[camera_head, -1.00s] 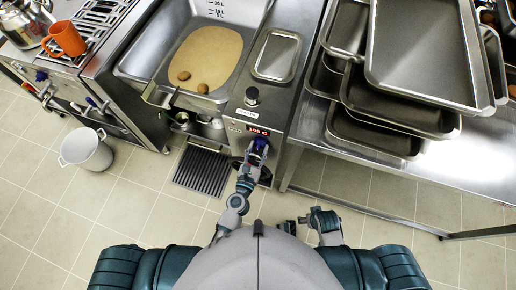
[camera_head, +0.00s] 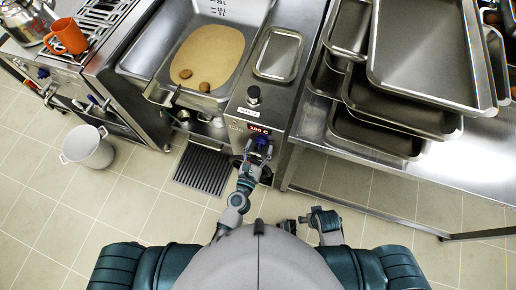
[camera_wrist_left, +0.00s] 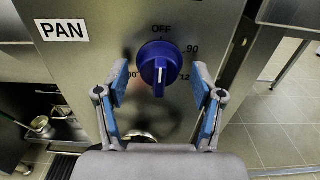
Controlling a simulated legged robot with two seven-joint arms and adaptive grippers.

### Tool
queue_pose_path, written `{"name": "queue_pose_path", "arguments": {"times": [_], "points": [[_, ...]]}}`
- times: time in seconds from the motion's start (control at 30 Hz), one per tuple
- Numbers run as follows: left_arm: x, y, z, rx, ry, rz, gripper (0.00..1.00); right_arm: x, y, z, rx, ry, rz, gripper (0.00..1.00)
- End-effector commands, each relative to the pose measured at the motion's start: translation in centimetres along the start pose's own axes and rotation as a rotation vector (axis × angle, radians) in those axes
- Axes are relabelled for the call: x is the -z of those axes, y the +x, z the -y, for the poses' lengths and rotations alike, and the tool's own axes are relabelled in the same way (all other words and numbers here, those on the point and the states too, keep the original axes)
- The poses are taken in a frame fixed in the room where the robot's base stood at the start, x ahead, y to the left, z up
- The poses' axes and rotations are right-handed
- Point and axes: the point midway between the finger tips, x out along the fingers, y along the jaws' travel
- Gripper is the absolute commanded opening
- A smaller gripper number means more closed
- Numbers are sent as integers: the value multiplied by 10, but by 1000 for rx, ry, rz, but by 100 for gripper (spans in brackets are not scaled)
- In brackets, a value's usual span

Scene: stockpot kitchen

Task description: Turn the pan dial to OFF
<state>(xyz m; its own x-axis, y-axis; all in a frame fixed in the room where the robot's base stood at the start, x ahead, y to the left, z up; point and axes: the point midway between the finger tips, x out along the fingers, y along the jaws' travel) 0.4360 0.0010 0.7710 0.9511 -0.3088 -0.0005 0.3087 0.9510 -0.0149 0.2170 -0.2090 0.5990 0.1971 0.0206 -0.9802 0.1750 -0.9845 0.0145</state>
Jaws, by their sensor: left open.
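The pan dial (camera_head: 261,142) is a blue round knob on the steel front panel, below a red-lit display. In the left wrist view the dial (camera_wrist_left: 159,64) has OFF above it and 90 to its upper right. Its raised grip runs up and down, with a pale line on the lower half, away from OFF. My left gripper (camera_head: 256,153) is open just in front of the dial. In the wrist view its blue-padded fingers stand on either side of the dial, with gaps. My right arm (camera_head: 325,222) is folded near my body; its gripper cannot be made out clearly.
A PAN label (camera_wrist_left: 62,30) is on the panel left of the dial. A black knob (camera_head: 253,95) stands on the ledge above. Stacked steel trays (camera_head: 395,115) are at the right. A floor grate (camera_head: 203,170) and a pot (camera_head: 88,148) are at the left.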

Motion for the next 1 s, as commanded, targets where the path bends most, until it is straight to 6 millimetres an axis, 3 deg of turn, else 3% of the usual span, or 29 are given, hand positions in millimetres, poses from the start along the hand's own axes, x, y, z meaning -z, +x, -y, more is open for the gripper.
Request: {"name": "queue_pose_path", "arguments": {"times": [0.17,0.4,0.6,1.0], "points": [[2,-20,0,2,6,-5,68,0,0,0,0,1,0,82],[2,-74,0,5,5,-4,68,0,0,0,-1,2,1,82],[2,-107,1,3,2,-3,68,0,0,0,-1,2,1,82],[1,-118,1,0,-1,0,68,0,0,0,-1,3,1,82]]}}
